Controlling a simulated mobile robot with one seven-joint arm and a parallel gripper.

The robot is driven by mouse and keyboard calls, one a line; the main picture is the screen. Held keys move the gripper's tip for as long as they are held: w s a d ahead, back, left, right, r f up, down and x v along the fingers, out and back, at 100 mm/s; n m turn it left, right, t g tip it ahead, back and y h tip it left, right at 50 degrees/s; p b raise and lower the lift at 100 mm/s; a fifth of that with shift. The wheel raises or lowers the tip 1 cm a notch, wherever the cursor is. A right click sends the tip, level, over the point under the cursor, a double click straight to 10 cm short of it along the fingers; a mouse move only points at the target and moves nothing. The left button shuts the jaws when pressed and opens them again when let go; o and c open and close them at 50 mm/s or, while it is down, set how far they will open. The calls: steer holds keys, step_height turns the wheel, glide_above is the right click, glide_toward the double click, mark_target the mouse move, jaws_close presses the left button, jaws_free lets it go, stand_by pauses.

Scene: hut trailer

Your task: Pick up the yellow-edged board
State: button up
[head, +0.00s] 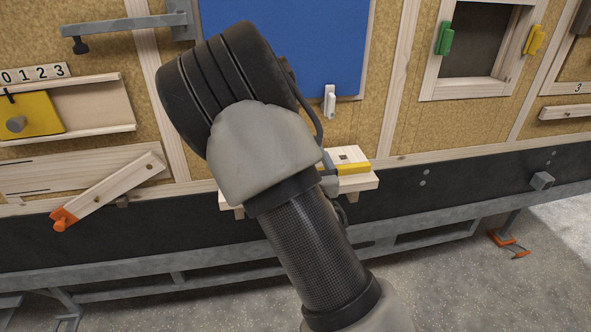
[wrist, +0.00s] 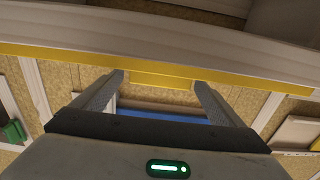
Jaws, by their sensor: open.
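In the wrist view a long pale board (wrist: 165,38) crosses the upper part of the picture, with a bright yellow strip (wrist: 50,52) along its edge. My gripper (wrist: 160,80) is open, with its two fingertips apart just at the yellow edge. A yellow patch shows between the fingertips; I cannot tell whether they touch it. In the head view a short yellow piece (head: 353,169) shows on a pale wooden ledge (head: 366,183), right beside my arm. My arm hides the fingers and the middle of the ledge there.
A blue panel (head: 285,45) with a white clip (head: 329,100) is above the ledge. A green handle (head: 444,38) and a yellow handle (head: 534,40) flank a framed opening at right. A tilted wooden bar with an orange end (head: 64,217) is at left. Below runs a dark band.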

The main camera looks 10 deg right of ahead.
steer(key=w, duration=0.5)
steer(key=shift+w, duration=0.1)
steer(key=shift+c, duration=0.2)
steer(key=c, duration=1.5)
steer(key=shift+r, duration=0.1)
steer(key=shift+c, duration=0.4)
